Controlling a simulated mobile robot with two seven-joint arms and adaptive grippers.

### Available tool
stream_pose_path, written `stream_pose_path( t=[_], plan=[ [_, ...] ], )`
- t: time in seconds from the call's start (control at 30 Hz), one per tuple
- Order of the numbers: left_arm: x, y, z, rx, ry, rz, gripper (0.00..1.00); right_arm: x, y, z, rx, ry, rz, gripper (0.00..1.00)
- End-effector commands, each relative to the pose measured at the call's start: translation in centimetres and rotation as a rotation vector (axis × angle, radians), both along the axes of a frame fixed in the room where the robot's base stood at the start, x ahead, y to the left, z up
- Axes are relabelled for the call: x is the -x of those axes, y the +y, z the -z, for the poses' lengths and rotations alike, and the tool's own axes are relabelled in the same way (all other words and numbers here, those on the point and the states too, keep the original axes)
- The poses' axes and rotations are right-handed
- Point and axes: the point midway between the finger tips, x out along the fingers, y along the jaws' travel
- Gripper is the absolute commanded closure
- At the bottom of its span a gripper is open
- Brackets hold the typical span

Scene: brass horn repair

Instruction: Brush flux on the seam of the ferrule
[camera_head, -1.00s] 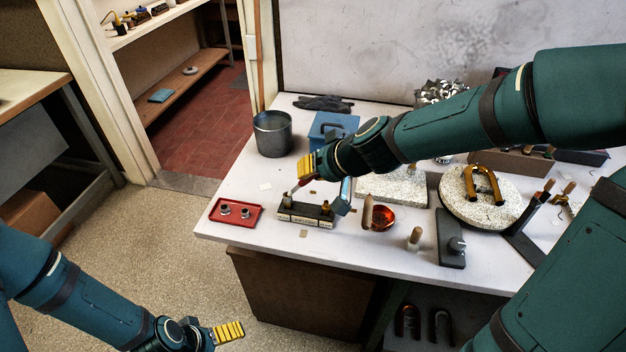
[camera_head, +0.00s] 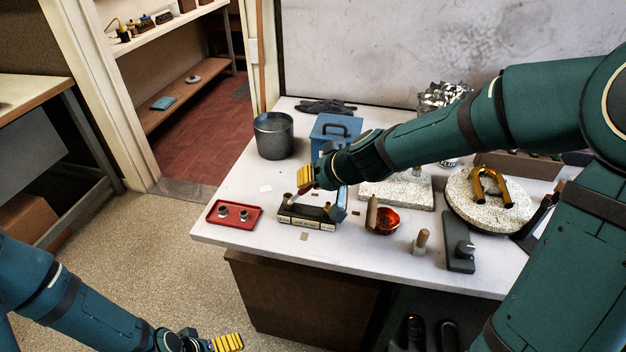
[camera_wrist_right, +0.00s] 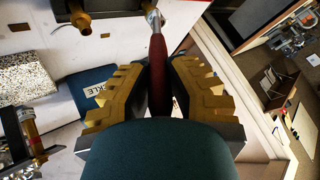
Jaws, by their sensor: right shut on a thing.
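My right gripper (camera_head: 307,179) is shut on a brush with a dark red handle (camera_wrist_right: 157,72) and a silver neck. The brush slants over the left end of a dark holding block (camera_head: 312,215); its tip is hard to make out. A small metal piece (camera_head: 289,198), seemingly the ferrule, stands at that end. Its seam is too small to see, and I cannot tell whether the bristles touch it. Two short metal rings (camera_head: 223,211) sit on a red tray (camera_head: 232,222). My left gripper (camera_head: 227,342) is low at the bottom, away from the table; its opening is unclear.
An amber-red bowl (camera_head: 386,222) and a wooden-topped tool (camera_head: 421,241) stand right of the block. A blue box (camera_head: 334,130) and a metal pot (camera_head: 273,135) are behind. A round speckled slab (camera_head: 465,205) lies right.

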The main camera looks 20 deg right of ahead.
Motion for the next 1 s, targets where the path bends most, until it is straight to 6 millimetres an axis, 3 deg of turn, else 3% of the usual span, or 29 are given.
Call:
stream_pose_path(
  t=[1.0],
  plan=[
    [0.0,0.0,1.3,0.000,0.000,0.000,0.00,-0.2,0.0,1.2,0.001,0.000,-0.001,1.00]
  ],
)
